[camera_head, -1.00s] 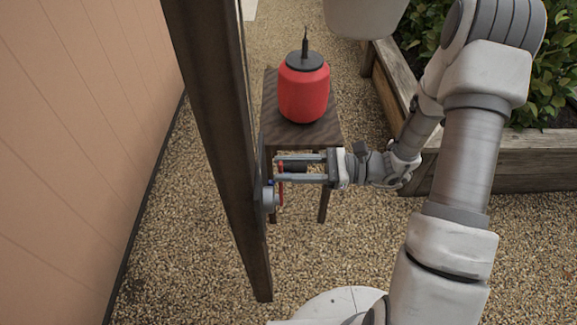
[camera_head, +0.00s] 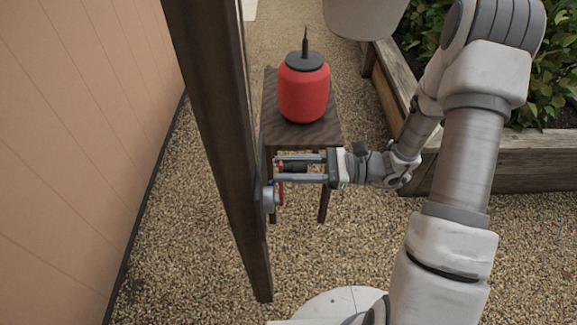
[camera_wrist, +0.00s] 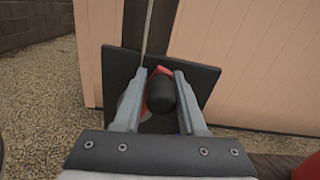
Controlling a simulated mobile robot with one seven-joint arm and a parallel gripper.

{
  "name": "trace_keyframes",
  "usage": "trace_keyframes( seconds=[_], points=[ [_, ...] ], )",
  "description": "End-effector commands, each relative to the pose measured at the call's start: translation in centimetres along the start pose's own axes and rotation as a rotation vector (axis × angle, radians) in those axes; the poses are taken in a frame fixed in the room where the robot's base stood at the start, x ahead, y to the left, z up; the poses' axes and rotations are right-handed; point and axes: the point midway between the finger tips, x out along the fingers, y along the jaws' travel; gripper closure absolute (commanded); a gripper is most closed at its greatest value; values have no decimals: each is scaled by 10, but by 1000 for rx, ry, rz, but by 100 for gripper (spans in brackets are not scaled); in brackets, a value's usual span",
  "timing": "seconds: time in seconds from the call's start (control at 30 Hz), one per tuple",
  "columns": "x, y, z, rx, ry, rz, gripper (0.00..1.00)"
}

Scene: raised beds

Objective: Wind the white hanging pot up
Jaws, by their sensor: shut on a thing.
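The white hanging pot (camera_head: 364,14) shows only its lower part at the top edge of the head view; the rest is cut off. A winch (camera_head: 268,195) with a red crank arm (camera_head: 281,192) is fixed to the dark wooden post (camera_head: 222,130). My gripper (camera_head: 282,168) is shut on the crank's black handle (camera_head: 295,166), beside the post. In the wrist view the black handle (camera_wrist: 161,94) sits between the two fingers, with a bit of red crank behind it and a dark plate (camera_wrist: 201,84) beyond.
A red lantern-like canister (camera_head: 304,94) with a dark top stands on a small wooden table (camera_head: 300,136) just behind my gripper. A wooden raised bed (camera_head: 500,160) with plants is at the right, a tan wall (camera_head: 80,130) at the left. Gravel covers the ground.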

Motion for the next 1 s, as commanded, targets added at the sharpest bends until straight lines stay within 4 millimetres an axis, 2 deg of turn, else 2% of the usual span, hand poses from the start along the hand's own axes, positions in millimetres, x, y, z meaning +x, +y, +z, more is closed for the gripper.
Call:
trace_keyframes(
  seconds=[0.03,0.57,0.77,1.0],
  points=[
    [-2,-5,0,-2,4,-12,100],
    [-2,-11,-3,84,7,-13,100],
    [-2,-20,-8,215,9,-14,100],
    [-2,-32,-23,442,11,-15,100]
  ],
)
